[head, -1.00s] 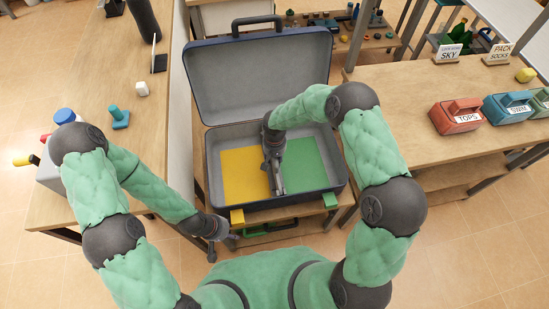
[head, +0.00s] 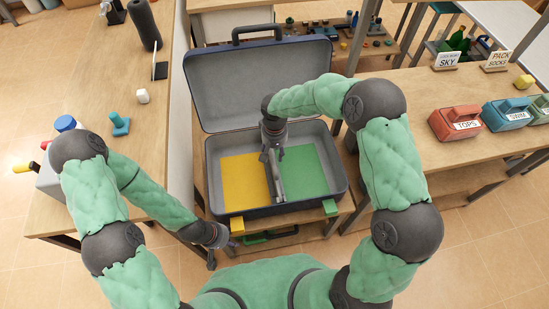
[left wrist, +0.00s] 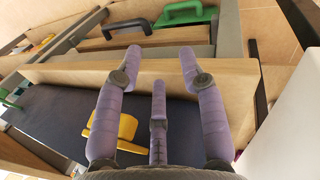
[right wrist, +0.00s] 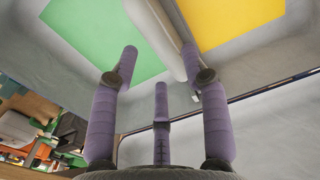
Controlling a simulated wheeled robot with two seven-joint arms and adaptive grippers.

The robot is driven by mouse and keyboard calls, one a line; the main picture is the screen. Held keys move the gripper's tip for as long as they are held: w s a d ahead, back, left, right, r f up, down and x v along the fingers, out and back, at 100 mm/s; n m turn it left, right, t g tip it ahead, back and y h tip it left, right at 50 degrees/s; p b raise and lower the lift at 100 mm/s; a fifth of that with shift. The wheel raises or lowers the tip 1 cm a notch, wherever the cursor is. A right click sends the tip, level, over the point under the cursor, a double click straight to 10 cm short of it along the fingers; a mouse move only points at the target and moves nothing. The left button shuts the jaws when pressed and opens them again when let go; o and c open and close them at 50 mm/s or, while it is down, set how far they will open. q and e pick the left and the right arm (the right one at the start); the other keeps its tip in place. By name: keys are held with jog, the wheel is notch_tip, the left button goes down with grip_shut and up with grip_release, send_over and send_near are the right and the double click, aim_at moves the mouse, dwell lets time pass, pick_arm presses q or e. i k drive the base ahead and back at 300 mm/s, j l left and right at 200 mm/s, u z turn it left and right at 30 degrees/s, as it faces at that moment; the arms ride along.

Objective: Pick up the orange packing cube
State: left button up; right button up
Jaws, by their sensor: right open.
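A red-orange case with a handle and a TOPS label (head: 455,123) stands on the right table in the head view. It is the only orange-like case I see. My right gripper (head: 272,163) is open inside the open suitcase (head: 212,185), over its grey divider, far left of the case. In the right wrist view, the divider (right wrist: 155,35) runs between its spread fingers, near one of them; I cannot tell whether they touch. My left gripper (head: 213,257) is low, in front of the suitcase's left corner. Its fingers are spread and empty in the left wrist view (left wrist: 160,60).
The suitcase has a yellow floor panel (head: 243,180) and a green one (head: 304,172). Blue SWIM case (head: 507,112) stands right of the TOPS case; signs (head: 447,60) stand behind.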

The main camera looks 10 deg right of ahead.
aim_at(461, 121)
jog(key=k, duration=1)
